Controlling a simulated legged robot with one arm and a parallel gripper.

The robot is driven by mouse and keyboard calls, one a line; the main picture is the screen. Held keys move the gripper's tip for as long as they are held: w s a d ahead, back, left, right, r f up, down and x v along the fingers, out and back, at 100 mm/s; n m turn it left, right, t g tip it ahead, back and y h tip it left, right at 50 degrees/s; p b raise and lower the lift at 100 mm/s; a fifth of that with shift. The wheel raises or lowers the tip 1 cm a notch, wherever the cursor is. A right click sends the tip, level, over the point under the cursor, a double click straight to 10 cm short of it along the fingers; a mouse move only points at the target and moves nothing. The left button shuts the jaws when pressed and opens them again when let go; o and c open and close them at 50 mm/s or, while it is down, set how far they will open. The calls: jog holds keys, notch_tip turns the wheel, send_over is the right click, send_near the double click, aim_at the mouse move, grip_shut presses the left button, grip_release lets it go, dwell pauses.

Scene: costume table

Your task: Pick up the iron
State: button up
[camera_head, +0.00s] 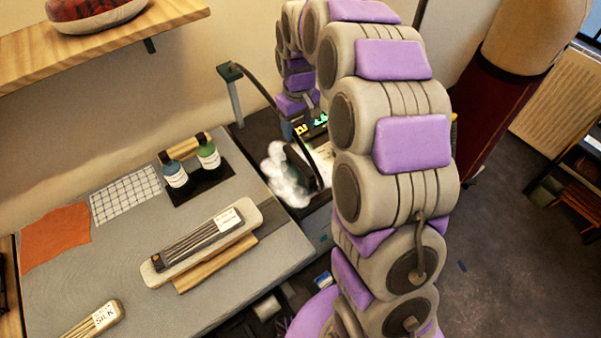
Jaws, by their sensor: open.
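What looks like the iron (302,168) is a dark shape on the dark surface beyond the grey table, in the head view. White steam-like puffs lie against its left side, and a black cord arches to it from a post. My gripper (306,129) is at the far end of my arm, pointing down close above the iron. It is small and partly hidden by my own arm. It is open; I cannot tell whether its fingers touch the iron or stand around it.
The grey table (85,275) holds two bottles (208,152) on a dark tray, a pale board with a dark ridged piece (197,240), and cloth swatches (125,194). The cord post (234,95) stands left of my gripper. A wooden shelf (120,40) overhangs the upper left.

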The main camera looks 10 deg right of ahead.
jog(key=w+f, duration=0.2)
jog(key=w, duration=0.1)
jog(key=b, duration=0.1)
send_near(298, 158)
jog(key=f, duration=0.6)
jog(key=shift+s+a+f, duration=0.2)
jog(key=shift+a, duration=0.1)
jog(key=f, duration=0.3)
jog(key=f+b, duration=0.1)
jog(key=f, duration=0.1)
jog(key=shift+w+d, duration=0.15)
jog(key=shift+d, duration=0.1)
jog(key=shift+c, duration=0.2)
grip_shut()
dwell(0.6)
